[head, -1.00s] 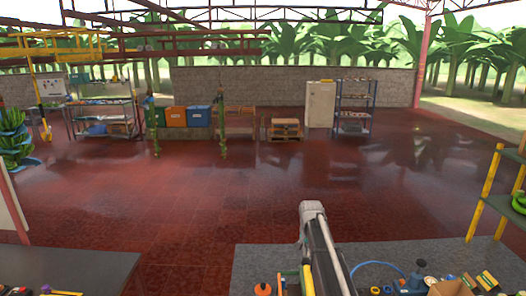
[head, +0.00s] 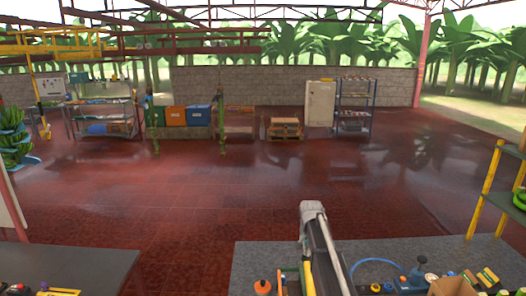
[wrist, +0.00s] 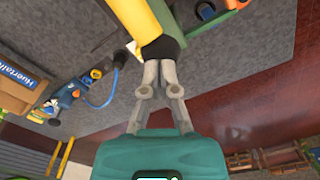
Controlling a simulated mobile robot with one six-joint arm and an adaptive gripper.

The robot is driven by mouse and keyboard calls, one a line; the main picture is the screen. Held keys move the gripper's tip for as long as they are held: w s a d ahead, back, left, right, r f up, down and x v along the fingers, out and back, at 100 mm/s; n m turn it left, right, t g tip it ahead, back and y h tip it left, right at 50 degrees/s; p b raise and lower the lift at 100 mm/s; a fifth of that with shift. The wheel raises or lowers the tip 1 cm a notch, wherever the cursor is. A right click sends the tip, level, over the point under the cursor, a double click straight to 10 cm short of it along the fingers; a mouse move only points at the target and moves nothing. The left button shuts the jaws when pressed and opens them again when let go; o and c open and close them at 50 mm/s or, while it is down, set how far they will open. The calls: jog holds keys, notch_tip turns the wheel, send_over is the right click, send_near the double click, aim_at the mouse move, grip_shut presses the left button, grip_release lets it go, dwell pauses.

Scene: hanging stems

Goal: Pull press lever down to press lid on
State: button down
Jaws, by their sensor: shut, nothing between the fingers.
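My gripper (wrist: 161,66) shows in the wrist view with its two grey fingertips together and nothing between them. The tips are at the black end of a thick yellow bar (wrist: 137,17), which looks like the press lever. I cannot tell whether they touch it. A yellow part (head: 307,280) also shows low in the head view, beside my arm, and may be the same bar. The lid cannot be made out in either view. My gripper's fingers cannot be made out in the head view.
A grey bench top (head: 260,260) carries an orange-capped bottle (head: 263,287), a blue hose (head: 372,263) and a cardboard box (head: 446,289). A box with a blue label (wrist: 20,70) shows in the wrist view. A dark table (head: 75,268) stands at left; the red floor (head: 180,205) beyond is clear.

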jog(key=shift+f+b, duration=3.05)
jog(key=shift+f, duration=0.05)
dwell(2.5)
jog(key=shift+r, duration=0.1)
dwell(1.4)
jog(key=shift+r+p, duration=3.95)
jog(key=shift+p, duration=0.1)
